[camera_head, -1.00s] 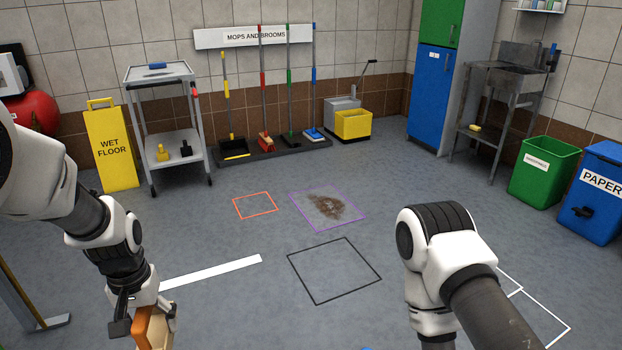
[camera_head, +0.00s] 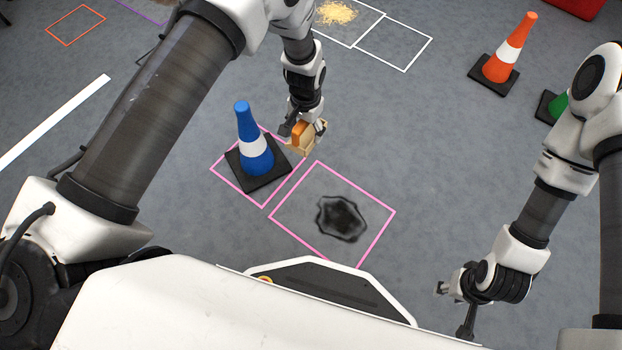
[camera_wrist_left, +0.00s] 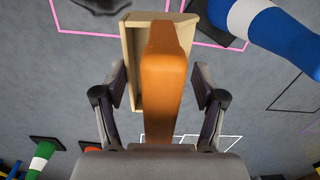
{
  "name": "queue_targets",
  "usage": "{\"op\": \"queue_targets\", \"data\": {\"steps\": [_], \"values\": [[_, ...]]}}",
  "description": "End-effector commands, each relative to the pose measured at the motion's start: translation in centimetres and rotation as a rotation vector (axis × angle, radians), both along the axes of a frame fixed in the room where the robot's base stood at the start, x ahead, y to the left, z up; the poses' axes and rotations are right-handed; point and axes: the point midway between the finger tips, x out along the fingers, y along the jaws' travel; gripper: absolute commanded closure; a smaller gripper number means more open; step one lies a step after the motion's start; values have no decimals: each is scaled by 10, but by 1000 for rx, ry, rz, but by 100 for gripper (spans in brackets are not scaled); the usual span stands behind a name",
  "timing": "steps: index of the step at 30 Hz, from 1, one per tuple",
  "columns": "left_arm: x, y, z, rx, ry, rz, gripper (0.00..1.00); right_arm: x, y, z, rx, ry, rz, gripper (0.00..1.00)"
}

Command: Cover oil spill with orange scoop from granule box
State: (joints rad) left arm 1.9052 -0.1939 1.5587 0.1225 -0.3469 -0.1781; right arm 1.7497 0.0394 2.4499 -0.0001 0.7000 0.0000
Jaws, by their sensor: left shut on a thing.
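The scoop has an orange handle (camera_wrist_left: 165,80) and a pale tan pan (camera_wrist_left: 130,60). My left gripper (camera_head: 303,130) is shut on the scoop and holds it above the floor, up and left of the dark spill and beside the blue cone. The scoop's pan (camera_head: 303,146) also shows in the head view; whether it holds granules cannot be seen. The black oil spill (camera_head: 341,218) lies inside a pink square and is uncovered. My right gripper (camera_head: 455,309) is open and empty at the lower right. No granule box is in view.
A blue-and-white cone (camera_head: 254,150) stands in a pink square left of the spill. A pile of yellow granules (camera_head: 337,13) lies in a white square at the top. An orange cone (camera_head: 504,52) and a partly hidden green cone (camera_head: 558,106) stand right. Floor right of the spill is clear.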

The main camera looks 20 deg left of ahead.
Motion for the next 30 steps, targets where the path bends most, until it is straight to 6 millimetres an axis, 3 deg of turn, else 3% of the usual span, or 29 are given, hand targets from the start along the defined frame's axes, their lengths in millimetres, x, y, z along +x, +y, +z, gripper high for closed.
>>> {"op": "queue_targets", "data": {"steps": [1,3,7,9,14,24,30], "values": [[-5,-4,-53,-3,5,-20,58,0,0,-31,0,0,0,60],[-11,-8,-95,-7,5,-48,58,0,0,-48,0,0,0,60],[-20,-15,-148,-15,3,-85,58,0,0,-67,0,0,0,60],[-23,-17,-162,-18,0,-97,58,0,0,-71,0,0,0,60],[-25,-19,-174,-20,-1,-104,58,0,0,-77,0,-1,-1,60],[-25,-18,-224,-20,0,-102,58,2,-1,-125,-1,-5,-8,60],[-25,-18,-238,-20,0,-102,58,3,-1,-138,-1,-8,-12,60]]}}
